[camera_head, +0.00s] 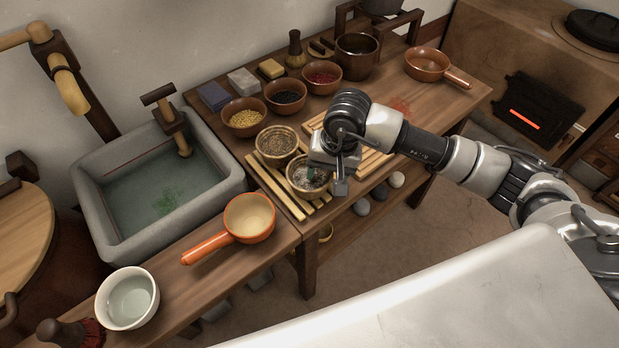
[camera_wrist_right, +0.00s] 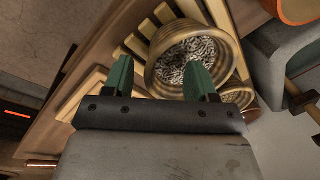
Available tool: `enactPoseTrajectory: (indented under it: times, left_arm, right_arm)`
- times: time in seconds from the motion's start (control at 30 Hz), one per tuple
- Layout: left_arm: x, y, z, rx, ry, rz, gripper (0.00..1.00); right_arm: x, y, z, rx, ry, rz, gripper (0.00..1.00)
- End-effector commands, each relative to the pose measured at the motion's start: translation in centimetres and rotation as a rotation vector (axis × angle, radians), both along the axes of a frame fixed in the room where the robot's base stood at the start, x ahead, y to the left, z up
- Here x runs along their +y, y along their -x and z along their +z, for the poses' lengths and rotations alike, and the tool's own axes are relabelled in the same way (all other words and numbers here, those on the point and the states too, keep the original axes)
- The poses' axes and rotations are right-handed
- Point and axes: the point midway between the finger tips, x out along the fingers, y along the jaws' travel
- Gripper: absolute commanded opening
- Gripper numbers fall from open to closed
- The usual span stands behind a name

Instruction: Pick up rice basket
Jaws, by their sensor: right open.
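The rice basket (camera_head: 297,184) is a small round woven basket with pale grains inside. It stands on a slatted wooden rack (camera_head: 282,197) near the front edge of the table. In the right wrist view the basket (camera_wrist_right: 222,28) shows its coiled rim and speckled grains. My right gripper (camera_head: 326,180) is over it, open and pointing down. In the right wrist view my gripper (camera_wrist_right: 159,72) has one green fingertip over the basket's opening and the other just outside its rim. Contact with the rim cannot be told. My left gripper is not in view.
A second basket (camera_head: 277,139) with darker grain stands close behind it. Bowls of yellow (camera_head: 244,117), dark (camera_head: 286,96) and red (camera_head: 322,79) contents line the back. An orange pan (camera_head: 249,217) and a stone sink (camera_head: 231,191) are at the left.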

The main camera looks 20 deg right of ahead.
Motion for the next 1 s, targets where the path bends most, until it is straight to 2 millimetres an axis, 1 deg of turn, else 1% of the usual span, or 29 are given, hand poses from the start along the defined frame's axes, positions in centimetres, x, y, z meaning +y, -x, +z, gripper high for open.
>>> enactPoseTrajectory:
  times: [0.03, 0.1, 0.37, 0.73, 1.0]
  left_arm:
    - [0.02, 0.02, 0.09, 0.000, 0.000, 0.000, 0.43]
    - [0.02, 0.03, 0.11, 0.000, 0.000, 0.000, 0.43]
    - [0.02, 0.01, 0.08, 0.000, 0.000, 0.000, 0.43]
    - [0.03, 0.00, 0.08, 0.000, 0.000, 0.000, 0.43]
    - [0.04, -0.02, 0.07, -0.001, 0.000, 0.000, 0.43]
  right_arm:
    - [0.11, 0.01, -0.60, 0.002, -0.001, -0.001, 0.57]
    - [0.15, -0.07, -1.10, 0.000, 0.000, 0.000, 0.57]
    - [0.18, -0.10, -1.31, -0.001, 0.000, 0.001, 0.57]
    - [0.18, -0.06, -1.36, 0.000, 0.001, 0.000, 0.01]
    - [0.21, -0.01, -1.43, 0.002, 0.000, 0.001, 0.00]
